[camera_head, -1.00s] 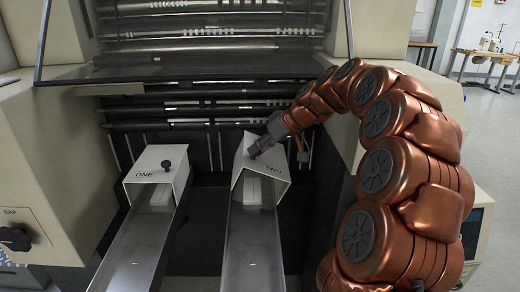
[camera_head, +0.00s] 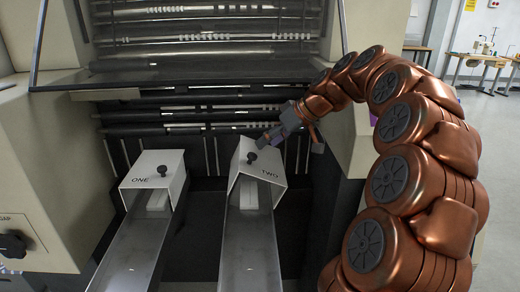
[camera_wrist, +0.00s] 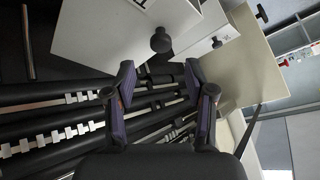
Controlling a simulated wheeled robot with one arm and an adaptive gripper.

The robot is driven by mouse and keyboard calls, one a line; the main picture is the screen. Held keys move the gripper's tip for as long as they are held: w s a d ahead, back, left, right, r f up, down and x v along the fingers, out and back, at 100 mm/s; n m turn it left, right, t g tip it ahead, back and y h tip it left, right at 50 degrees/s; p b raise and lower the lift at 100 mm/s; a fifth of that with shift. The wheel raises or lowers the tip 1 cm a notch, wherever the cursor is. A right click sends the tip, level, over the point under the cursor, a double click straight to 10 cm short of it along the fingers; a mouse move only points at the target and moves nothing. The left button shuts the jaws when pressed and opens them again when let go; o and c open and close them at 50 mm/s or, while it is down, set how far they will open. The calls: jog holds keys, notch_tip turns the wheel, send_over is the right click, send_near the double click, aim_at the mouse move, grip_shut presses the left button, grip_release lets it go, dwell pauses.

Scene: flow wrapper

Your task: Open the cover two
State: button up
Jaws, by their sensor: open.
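Cover two (camera_head: 266,177) is a white hood marked TWO, with a black knob (camera_head: 251,157) on top. Its top looks tilted, and a pale block shows under its front edge. I cannot tell how far it is raised. My gripper (camera_head: 268,138) is open and empty, behind and to the right of the knob and apart from it. In the wrist view, the fingers (camera_wrist: 160,72) are spread, with the nearer black knob (camera_wrist: 160,40) just beyond the tips and a white cover face (camera_wrist: 95,32) beside it.
Cover one (camera_head: 154,173), with its own knob, stands to the left. Metal channels (camera_head: 250,250) run forward from both covers. Dark rollers and bars lie behind my gripper. A beige machine wall with a dial (camera_head: 13,244) stands at the left. Open floor lies at the far right.

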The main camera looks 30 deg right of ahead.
jog(key=shift+v, duration=3)
